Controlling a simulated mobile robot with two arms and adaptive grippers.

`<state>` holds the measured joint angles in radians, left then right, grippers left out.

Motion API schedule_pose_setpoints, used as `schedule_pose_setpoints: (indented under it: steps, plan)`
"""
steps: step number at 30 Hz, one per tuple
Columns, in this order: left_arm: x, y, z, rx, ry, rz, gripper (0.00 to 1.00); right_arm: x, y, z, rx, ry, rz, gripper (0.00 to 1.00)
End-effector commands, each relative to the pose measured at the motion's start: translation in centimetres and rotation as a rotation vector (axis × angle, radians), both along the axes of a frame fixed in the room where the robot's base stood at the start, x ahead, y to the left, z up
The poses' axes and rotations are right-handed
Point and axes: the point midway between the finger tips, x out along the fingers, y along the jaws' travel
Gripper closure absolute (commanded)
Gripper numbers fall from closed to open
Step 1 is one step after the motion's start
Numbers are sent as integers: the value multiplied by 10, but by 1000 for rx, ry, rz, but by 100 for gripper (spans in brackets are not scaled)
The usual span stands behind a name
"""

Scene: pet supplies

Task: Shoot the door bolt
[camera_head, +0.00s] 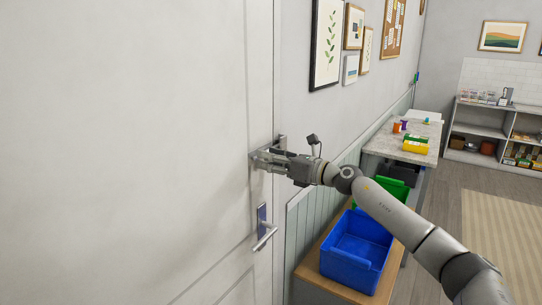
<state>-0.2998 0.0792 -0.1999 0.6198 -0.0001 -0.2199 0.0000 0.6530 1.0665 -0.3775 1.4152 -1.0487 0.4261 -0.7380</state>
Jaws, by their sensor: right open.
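A white door (130,150) fills the left of the head view. A metal door bolt (281,143) sits at the door's right edge, against the frame, partly hidden by my gripper. My right gripper (258,160) is at the bolt, its fingers open around or beside it; I cannot tell whether they touch it. The bolt's knob is hidden, and I cannot tell the bolt's position. A lever handle (265,236) on a plate is below the gripper on the door. My left gripper is not in view.
A blue bin (356,250) stands on a wooden bench right of the door, with a green bin (397,186) behind it. A counter (383,142) holds small items. Shelves (477,120) stand at the far right. Pictures hang on the wall. Wooden floor is clear around the beige rug (505,235).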

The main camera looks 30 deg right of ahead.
Motion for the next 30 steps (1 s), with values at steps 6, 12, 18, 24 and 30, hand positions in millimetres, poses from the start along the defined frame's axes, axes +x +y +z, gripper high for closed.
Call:
schedule_pose_setpoints:
  steps: [6,12,18,24,30]
  plan:
    - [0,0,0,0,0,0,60,1,1,0,0,0,0,57]
    - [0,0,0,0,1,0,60,0,0,0,0,0,0,78]
    - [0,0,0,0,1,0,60,0,0,0,0,0,0,100]
    - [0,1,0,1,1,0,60,0,0,0,0,0,0,100]
    - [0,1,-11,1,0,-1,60,3,-7,-2,0,-1,0,100]
